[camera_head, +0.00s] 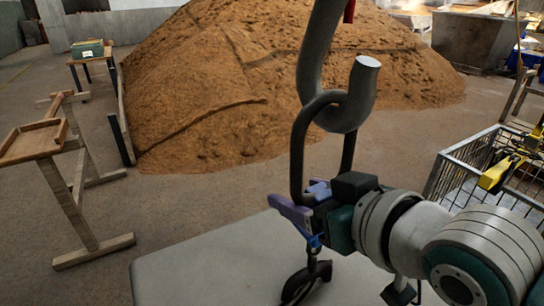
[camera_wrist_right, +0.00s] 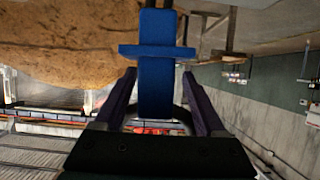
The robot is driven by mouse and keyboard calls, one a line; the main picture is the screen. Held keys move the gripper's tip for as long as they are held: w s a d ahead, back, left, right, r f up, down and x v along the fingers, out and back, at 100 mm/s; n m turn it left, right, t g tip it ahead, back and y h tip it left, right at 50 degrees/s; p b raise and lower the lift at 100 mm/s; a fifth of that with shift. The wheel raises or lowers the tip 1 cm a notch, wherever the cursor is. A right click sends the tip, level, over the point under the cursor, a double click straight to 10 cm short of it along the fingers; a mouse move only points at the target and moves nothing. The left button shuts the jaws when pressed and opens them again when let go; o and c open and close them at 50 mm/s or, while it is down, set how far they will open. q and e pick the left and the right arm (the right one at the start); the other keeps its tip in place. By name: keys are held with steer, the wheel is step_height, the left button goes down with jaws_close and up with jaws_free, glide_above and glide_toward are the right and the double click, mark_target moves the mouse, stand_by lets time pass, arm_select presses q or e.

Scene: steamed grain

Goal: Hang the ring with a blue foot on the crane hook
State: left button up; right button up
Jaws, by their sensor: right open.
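The grey crane hook (camera_head: 345,108) hangs at the upper middle of the head view, its tip pointing up. A dark oblong ring (camera_head: 297,150) passes through the hook's opening; its top lies in the bowl and its two sides hang below. My right gripper (camera_head: 303,203), with purple fingers, is at the ring's lower end and hides part of it. In the right wrist view the blue foot (camera_wrist_right: 157,65) stands upright between the open fingers (camera_wrist_right: 160,90), with visible gaps beside it. My left gripper is not in view.
A wire basket (camera_head: 452,160) with yellow-handled things stands at the right. A grey surface (camera_head: 200,265) lies below the hook. A wooden stand with a tray (camera_head: 35,140) and a table with a green box (camera_head: 87,49) are at the left. A large grain heap (camera_head: 220,80) fills the back.

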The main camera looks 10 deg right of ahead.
steer(key=p+v, duration=0.4)
steer(key=v, duration=0.6)
steer(key=s+d+r+m+g+h+p, duration=0.1)
steer(key=s+d+r+g+h+p, duration=0.2)
steer(key=s+r+p, duration=0.9)
steer(key=s+d+r+m+g+h+p, duration=0.15)
steer(key=s+r+g+p, duration=0.4)
steer(key=r+p, duration=1.5)
step_height(320, 180, up, 33)
steer(key=w+p, duration=0.1)
steer(key=p, duration=3.5)
steer(key=shift+w+d, duration=0.15)
steer(key=shift+d, duration=0.25)
steer(key=shift+f+n, duration=0.1)
steer(key=shift+n, duration=0.15)
